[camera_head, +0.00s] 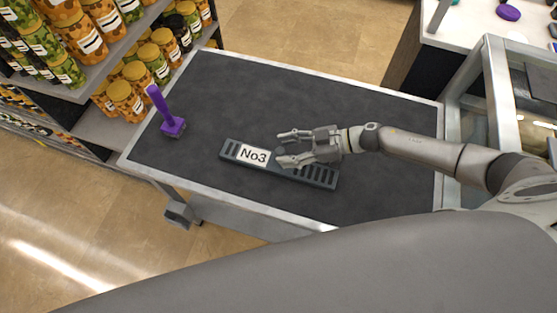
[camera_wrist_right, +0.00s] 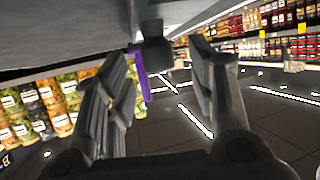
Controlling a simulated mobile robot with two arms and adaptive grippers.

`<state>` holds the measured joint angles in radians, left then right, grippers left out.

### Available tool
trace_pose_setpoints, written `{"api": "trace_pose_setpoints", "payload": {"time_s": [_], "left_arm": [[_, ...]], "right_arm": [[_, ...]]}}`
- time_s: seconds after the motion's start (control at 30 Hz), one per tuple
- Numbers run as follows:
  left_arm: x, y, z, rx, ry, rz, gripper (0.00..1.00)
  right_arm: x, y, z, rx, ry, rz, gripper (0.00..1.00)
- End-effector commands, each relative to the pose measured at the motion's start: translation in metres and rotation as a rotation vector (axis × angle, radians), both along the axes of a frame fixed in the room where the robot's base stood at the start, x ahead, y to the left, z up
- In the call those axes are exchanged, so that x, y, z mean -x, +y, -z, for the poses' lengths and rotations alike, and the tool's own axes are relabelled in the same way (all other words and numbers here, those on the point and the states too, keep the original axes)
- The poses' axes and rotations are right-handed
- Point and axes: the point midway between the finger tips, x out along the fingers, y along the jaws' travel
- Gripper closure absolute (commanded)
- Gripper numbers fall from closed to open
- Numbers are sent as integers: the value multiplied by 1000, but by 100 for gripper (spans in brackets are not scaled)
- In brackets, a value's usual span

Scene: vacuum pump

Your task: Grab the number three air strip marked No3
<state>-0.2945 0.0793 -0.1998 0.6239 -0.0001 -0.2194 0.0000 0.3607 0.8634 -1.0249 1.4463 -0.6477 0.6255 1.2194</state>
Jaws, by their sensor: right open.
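The air strip (camera_head: 320,177), a dark grey slotted bar with a white label reading No3 (camera_head: 253,155), lies flat on the black top of a cart (camera_head: 220,95). My right gripper (camera_head: 280,149) reaches in from the right in the head view, its fingers apart and pointing left. It overlaps the strip's middle, just right of the label, and appears to be over it; the exact height is unclear. The spread fingers also show in the wrist view (camera_wrist_right: 165,75), with no strip recognisable between them. My left gripper is not in view.
A purple upright tool (camera_head: 172,127) stands near the cart's left end. Shelves with jars (camera_head: 125,95) are beyond the left end. A white table (camera_head: 480,30) is at the back right, and a metal-framed structure (camera_head: 490,85) is at the right. Much of the cart top is clear.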

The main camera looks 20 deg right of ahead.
Motion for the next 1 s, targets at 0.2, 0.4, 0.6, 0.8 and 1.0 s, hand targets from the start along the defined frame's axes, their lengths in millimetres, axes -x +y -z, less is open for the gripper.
{"api": "trace_pose_setpoints", "payload": {"time_s": [0.2,0.4,0.6,0.8,1.0], "left_arm": [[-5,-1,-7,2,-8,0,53],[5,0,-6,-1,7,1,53],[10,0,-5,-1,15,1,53],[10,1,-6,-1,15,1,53],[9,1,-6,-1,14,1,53]], "right_arm": [[-7,19,7,-1,0,0,49],[-8,21,9,1,-1,0,49],[-8,21,9,0,-1,0,65],[-8,21,9,0,-1,0,90],[-8,21,9,0,-1,0,100]]}}
